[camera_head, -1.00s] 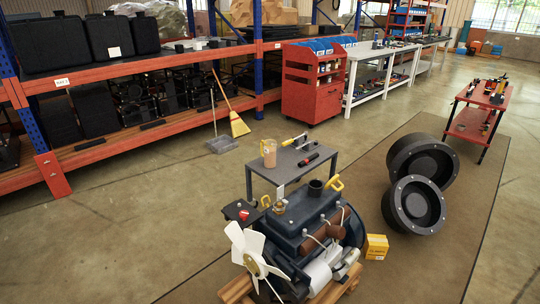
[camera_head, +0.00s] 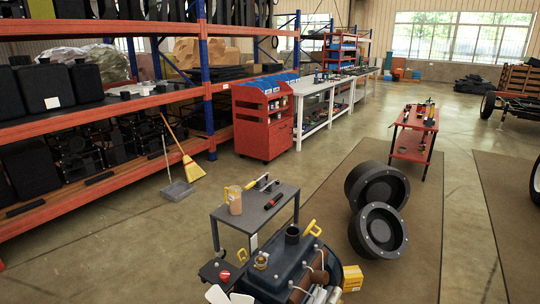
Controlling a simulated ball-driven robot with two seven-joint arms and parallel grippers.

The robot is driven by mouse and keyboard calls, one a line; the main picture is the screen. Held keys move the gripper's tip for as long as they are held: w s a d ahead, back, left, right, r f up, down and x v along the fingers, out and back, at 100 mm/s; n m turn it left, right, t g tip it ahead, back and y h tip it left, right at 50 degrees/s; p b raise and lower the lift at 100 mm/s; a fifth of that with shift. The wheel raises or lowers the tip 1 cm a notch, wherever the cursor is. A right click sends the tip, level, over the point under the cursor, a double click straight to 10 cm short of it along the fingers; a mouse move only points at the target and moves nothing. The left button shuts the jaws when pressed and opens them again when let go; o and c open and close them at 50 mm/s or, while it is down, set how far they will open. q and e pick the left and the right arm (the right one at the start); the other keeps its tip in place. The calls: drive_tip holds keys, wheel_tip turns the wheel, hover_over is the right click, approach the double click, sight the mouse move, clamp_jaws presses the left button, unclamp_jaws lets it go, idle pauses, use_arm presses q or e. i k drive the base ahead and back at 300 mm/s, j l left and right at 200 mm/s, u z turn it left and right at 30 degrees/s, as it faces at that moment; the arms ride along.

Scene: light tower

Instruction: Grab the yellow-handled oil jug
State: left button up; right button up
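The oil jug (camera_head: 235,202) is a brownish translucent jug with a yellow handle on its left side. It stands upright near the left edge of a small dark grey table (camera_head: 262,216). Neither of my grippers shows in the head view.
An engine (camera_head: 278,268) with yellow parts stands in front of the small table, with a yellow box (camera_head: 352,278) to its right. Two black wheel rims (camera_head: 380,231) lie on the mat. A red cabinet (camera_head: 264,122), broom (camera_head: 186,155) and shelving stand behind. Floor left of the table is clear.

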sight(235, 204)
drive_tip(key=i+j+z, duration=0.15)
drive_tip(key=j, duration=0.5)
drive_tip(key=i+j+z, duration=0.1)
drive_tip(key=j, duration=0.6)
drive_tip(key=i+j+z, duration=0.15)
drive_tip(key=j, duration=0.55)
drive_tip(key=i+j+z, duration=0.15)
drive_tip(key=j, duration=0.6)
drive_tip(key=i+j+z, duration=0.15)
drive_tip(key=j, duration=0.55)
